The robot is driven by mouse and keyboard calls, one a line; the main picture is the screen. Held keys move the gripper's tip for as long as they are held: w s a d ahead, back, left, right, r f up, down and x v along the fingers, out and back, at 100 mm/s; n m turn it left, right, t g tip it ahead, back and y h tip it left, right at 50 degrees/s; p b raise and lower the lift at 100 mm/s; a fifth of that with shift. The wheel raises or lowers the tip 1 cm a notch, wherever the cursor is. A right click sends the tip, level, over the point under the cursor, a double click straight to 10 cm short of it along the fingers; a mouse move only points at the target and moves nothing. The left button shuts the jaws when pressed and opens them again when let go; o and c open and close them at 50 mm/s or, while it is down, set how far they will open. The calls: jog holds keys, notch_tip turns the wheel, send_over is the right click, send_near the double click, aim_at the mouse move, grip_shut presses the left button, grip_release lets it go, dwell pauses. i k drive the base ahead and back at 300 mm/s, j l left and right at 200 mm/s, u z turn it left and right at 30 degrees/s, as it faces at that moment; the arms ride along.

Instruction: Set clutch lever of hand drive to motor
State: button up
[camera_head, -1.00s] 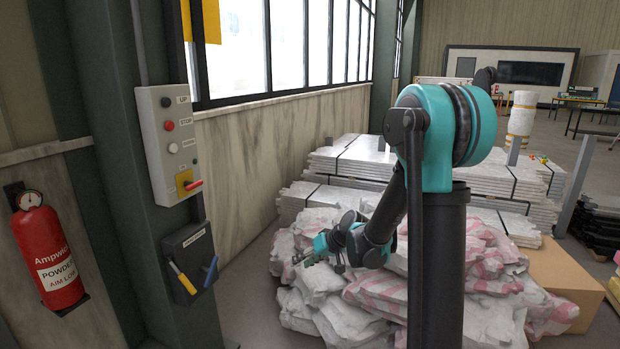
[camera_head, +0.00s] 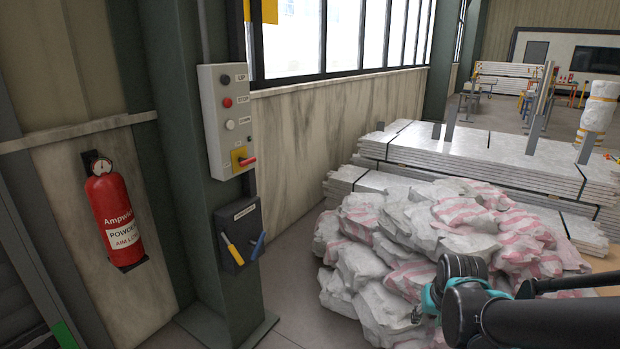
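A dark box (camera_head: 238,237) is fixed low on the green column, with a small label too blurred to read. It carries a lever with a yellow handle (camera_head: 231,249) and a lever with a blue handle (camera_head: 258,246). The yellow handle leans up to the left, and the blue one leans up to the right. I cannot tell which is the clutch lever. My gripper (camera_head: 416,313) is at the lower right, in front of the sacks and well apart from the box. Its fingers are small and mostly hidden behind my wrist, so its opening is unclear.
A grey control panel (camera_head: 228,120) with several buttons and a red-handled switch (camera_head: 244,160) hangs above the box. A red fire extinguisher (camera_head: 115,215) hangs to its left. Piled sacks (camera_head: 385,240) and stacked boards (camera_head: 480,155) fill the right. Bare floor (camera_head: 300,262) lies between column and sacks.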

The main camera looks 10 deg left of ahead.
aim_at(221, 230)
jog(key=u, duration=2.05)
jog(key=i+l+z, duration=0.15)
jog(key=i+z, duration=0.25)
jog(key=i+l+z, duration=0.1)
jog(key=z, duration=0.3)
jog(key=k+j+u, duration=0.15)
jog(key=k+j, duration=0.2)
jog(key=k+j+u, duration=0.2)
jog(key=j, duration=0.25)
jog(key=k, duration=0.1)
